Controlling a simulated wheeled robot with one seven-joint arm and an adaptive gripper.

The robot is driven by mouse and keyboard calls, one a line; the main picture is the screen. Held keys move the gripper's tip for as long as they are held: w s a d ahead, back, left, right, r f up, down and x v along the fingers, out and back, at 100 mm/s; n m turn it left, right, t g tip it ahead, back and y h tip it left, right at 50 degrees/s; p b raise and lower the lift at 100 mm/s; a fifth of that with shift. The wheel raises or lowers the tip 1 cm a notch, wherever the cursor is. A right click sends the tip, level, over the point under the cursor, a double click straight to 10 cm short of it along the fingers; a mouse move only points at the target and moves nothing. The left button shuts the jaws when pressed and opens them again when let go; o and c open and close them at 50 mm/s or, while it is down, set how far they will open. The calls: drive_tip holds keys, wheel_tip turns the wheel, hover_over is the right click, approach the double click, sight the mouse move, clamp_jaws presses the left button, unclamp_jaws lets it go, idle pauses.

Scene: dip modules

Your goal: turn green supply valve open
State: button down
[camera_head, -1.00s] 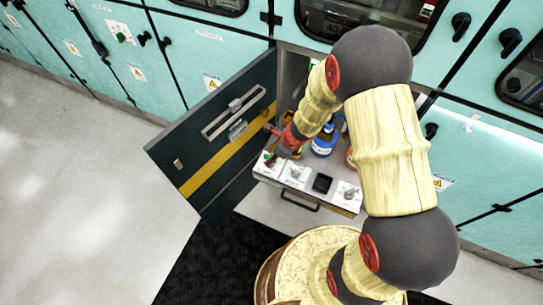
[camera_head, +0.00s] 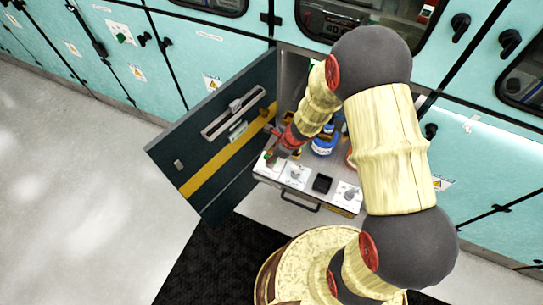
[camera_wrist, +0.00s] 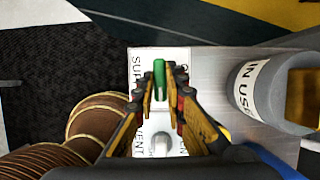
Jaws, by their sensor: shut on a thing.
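The green supply valve handle (camera_wrist: 159,78) stands on a white plate (camera_wrist: 139,64) with "SUP…" lettering, partly covered by the fingers. In the wrist view the handle's long side runs up and down the picture. My gripper (camera_wrist: 160,92) has a fingertip on each side of the handle and is shut on it. In the head view my gripper (camera_head: 274,149) is low over the left end of the drawer panel, where the handle is mostly hidden.
Next to it is a pale vent knob (camera_wrist: 161,144). A grey container marked "IN USE" (camera_wrist: 254,88) stands to the right in the wrist view. A blue bottle (camera_head: 323,145) stands behind the panel (camera_head: 310,189). The open dark door (camera_head: 222,140) is close on the left.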

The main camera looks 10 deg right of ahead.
drive_tip(key=n+p, duration=0.1)
drive_tip(key=n, duration=0.1)
drive_tip(key=n+g+p, duration=0.1)
drive_tip(key=n, duration=0.1)
drive_tip(key=shift+w+r+g+y+p, duration=0.1)
drive_tip(key=shift+r+g+y+p, duration=0.05)
drive_tip(key=shift+g+y+p, duration=0.2)
drive_tip(key=n+p, duration=0.1)
drive_tip(key=n, duration=0.1)
drive_tip(key=n+g+p, duration=0.1)
drive_tip(key=n, duration=0.1)
drive_tip(key=shift+w+n+g, duration=0.15)
drive_tip(key=shift+n+g, duration=0.1)
drive_tip(key=shift+n, duration=0.05)
drive_tip(key=n, duration=0.2)
drive_tip(key=n+g+p, duration=0.1)
drive_tip(key=n, duration=0.1)
drive_tip(key=shift+w+n+g, duration=0.1)
drive_tip(key=shift+n+g, duration=0.2)
drive_tip(key=shift+w+a+n+g+h+p, duration=0.1)
drive_tip(key=shift+n+g+h+p, duration=0.5)
drive_tip(key=shift+n, duration=1.6)
drive_tip(key=shift+h, duration=0.25)
drive_tip(key=c, duration=1.8)
unclamp_jaws()
drive_tip(key=shift+c, duration=0.2)
